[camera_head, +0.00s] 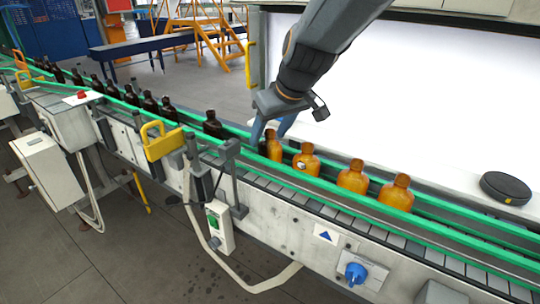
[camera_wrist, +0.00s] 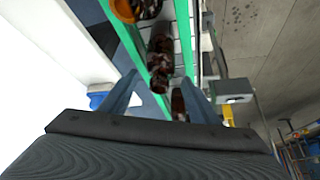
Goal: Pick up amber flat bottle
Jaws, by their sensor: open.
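Several amber bottles stand in a row on the conveyor. In the head view, a narrow, darker amber bottle (camera_head: 273,147) is leftmost of this group and looks like the flat one. My gripper (camera_head: 272,137) is just above it, pointing down with its fingers spread at either side of the bottle's top. In the wrist view my gripper (camera_wrist: 161,77) is open, and a dark brown mottled bottle (camera_wrist: 159,48) shows between and beyond the fingertips. Whether the fingers touch it, I cannot tell.
Rounder amber bottles (camera_head: 306,158) stand close on the right. A dark bottle (camera_head: 212,125) stands apart on the left. Green guide rails (camera_head: 440,226) run along both sides of the belt. A black round device (camera_head: 506,187) lies on the white surface behind.

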